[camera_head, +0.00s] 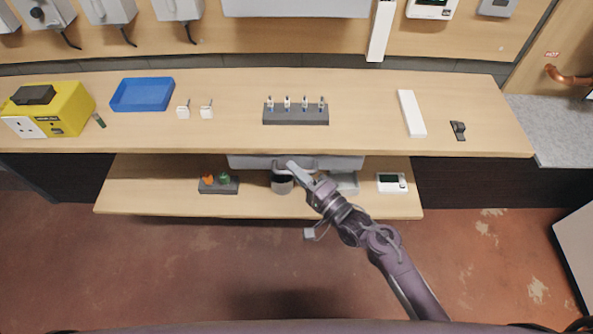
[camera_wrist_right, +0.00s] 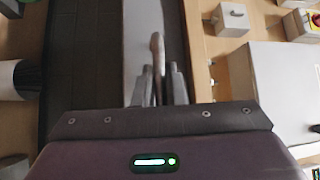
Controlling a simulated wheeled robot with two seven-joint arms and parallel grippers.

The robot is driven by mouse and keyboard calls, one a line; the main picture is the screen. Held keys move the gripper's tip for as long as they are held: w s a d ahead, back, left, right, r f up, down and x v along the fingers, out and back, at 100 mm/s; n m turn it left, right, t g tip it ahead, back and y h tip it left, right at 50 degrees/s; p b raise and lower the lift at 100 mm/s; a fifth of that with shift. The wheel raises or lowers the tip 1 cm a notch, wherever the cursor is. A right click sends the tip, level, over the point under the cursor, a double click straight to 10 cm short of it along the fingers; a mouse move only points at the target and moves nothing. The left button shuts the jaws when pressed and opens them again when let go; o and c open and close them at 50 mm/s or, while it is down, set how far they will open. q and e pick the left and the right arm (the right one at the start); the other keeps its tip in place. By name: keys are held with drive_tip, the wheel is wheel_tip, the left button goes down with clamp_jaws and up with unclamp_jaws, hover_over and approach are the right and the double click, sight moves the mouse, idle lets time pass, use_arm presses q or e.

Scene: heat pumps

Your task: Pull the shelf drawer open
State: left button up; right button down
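The shelf drawer (camera_head: 345,162) is a pale grey front just under the worktop edge, above the lower shelf. Its handle is partly behind my right gripper (camera_head: 300,172) in the head view. In the right wrist view the drawer front (camera_wrist_right: 140,25) is a pale strip, and the grey handle (camera_wrist_right: 157,48) lies between the two fingers of my right gripper (camera_wrist_right: 160,75). The fingers are very close to the handle on both sides; whether they press on it is too small to tell. My left gripper is not in view.
The lower shelf (camera_head: 140,193) holds a dark block with coloured knobs (camera_head: 219,185), a dark cup (camera_head: 281,184) and a white meter (camera_head: 391,182). The worktop (camera_head: 360,90) above carries a blue tray (camera_head: 142,95), a yellow box (camera_head: 60,110) and a connector rack (camera_head: 296,115). The floor in front is clear.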

idle(0.3)
drive_tip(key=s+p, duration=0.7)
drive_tip(key=s, duration=1.2)
drive_tip(key=shift+a+p, duration=0.25)
drive_tip(key=shift+p, duration=0.05)
drive_tip(key=c, duration=1.5)
unclamp_jaws()
